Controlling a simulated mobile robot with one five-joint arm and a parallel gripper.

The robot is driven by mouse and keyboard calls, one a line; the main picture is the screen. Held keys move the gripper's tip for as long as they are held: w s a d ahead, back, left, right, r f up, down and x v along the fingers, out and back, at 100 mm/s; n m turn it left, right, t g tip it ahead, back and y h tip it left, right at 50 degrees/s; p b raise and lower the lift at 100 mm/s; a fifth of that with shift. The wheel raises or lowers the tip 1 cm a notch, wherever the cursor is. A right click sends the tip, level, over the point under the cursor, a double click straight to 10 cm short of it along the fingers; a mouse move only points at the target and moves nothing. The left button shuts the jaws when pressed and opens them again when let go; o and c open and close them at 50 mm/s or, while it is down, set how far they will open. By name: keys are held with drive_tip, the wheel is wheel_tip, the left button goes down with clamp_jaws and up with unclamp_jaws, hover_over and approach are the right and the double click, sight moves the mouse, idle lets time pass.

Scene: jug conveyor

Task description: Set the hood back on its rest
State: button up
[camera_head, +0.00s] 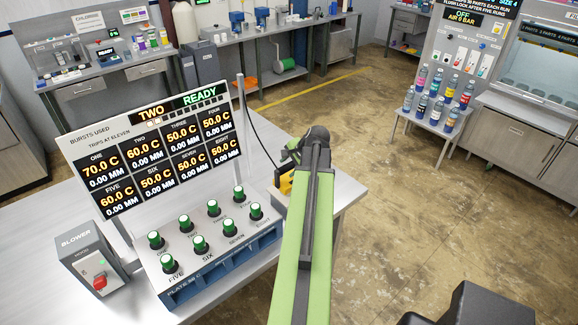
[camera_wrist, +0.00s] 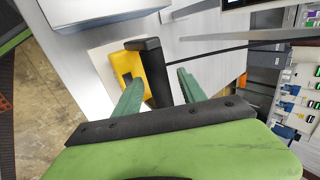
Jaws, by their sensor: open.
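The yellow-and-black tool (camera_wrist: 127,68), which I take to be the hood, is at the bench edge. Its yellow part also shows in the head view (camera_head: 285,185), partly hidden by my arm. In the wrist view its black bar stands between the two green fingers of my gripper (camera_wrist: 160,78). The fingers are open, with a gap visible on the right side of the bar. A pale plate (camera_wrist: 101,66) lies under or beside the yellow part. I cannot tell whether this plate is the rest.
A control panel (camera_head: 202,226) with several green knobs and a temperature display (camera_head: 160,140) stand left of my arm. A blower switch box (camera_head: 88,262) is at the far left. A thin dark cable and upright pole (camera_head: 241,120) are near the tool.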

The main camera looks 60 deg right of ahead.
drive_tip(key=p+v, duration=0.8)
drive_tip(key=v, duration=0.3)
drive_tip(key=shift+r+p, duration=0.2)
drive_tip(key=shift+p, duration=0.2)
drive_tip(key=shift+s, duration=0.1)
drive_tip(key=w+a+f+n+g+y, duration=0.2)
drive_tip(key=w+a+n, duration=0.3)
drive_tip(key=w+a, duration=0.7)
drive_tip(key=w+a+f+n+g+y, duration=0.1)
drive_tip(key=w+a+n, duration=0.6)
drive_tip(key=a, duration=0.8)
drive_tip(key=w+a+n+g, duration=0.1)
drive_tip(key=a+n, duration=0.3)
drive_tip(key=a, duration=1)
drive_tip(key=w+a+f+n+g, duration=0.1)
drive_tip(key=a+n, duration=0.4)
drive_tip(key=a, duration=1)
drive_tip(key=shift+w+n+g+h, duration=0.3)
drive_tip(key=shift+w+g+h, duration=0.15)
drive_tip(key=shift+g, duration=0.25)
drive_tip(key=shift+a, duration=0.1)
